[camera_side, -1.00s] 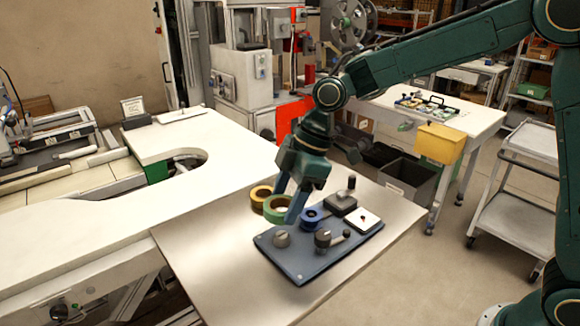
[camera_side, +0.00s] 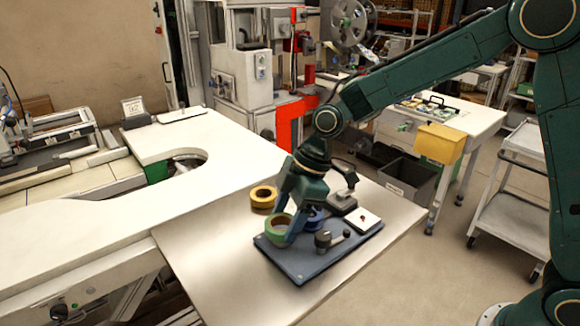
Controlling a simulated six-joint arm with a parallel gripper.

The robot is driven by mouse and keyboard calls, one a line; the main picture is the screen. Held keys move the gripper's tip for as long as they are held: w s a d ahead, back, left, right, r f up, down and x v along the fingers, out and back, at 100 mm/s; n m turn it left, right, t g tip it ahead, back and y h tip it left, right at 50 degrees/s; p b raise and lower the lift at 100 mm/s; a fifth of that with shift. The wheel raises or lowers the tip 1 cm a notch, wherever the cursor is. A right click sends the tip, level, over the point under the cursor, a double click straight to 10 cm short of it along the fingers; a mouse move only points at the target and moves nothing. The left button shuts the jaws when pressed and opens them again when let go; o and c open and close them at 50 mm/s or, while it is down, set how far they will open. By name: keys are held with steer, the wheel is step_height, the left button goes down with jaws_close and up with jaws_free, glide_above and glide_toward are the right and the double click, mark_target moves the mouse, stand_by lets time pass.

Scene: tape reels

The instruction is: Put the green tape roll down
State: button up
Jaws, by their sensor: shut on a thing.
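The green tape roll (camera_side: 277,231) is in the jaws of my gripper (camera_side: 286,217), which is shut on it. The grey knob at that end of the board is hidden by the roll. A blue roll (camera_side: 312,219) on the board is partly covered by my gripper.
A yellow tape roll (camera_side: 263,197) lies on the table behind the board. The board also carries a dark knob with a lever (camera_side: 324,240), a white square plate (camera_side: 362,221) and a dark block with a post (camera_side: 343,203). The table left of the board is clear.

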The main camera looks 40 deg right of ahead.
steer(key=shift+f, duration=0.55)
steer(key=o, duration=1)
steer(key=shift+c, duration=0.2)
steer(key=shift+r, duration=0.1)
steer(key=shift+d+r, duration=0.1)
steer(key=shift+r, duration=0.75)
steer(key=v, duration=1.1)
steer(key=shift+r, duration=0.15)
steer(key=shift+s+d, duration=0.1)
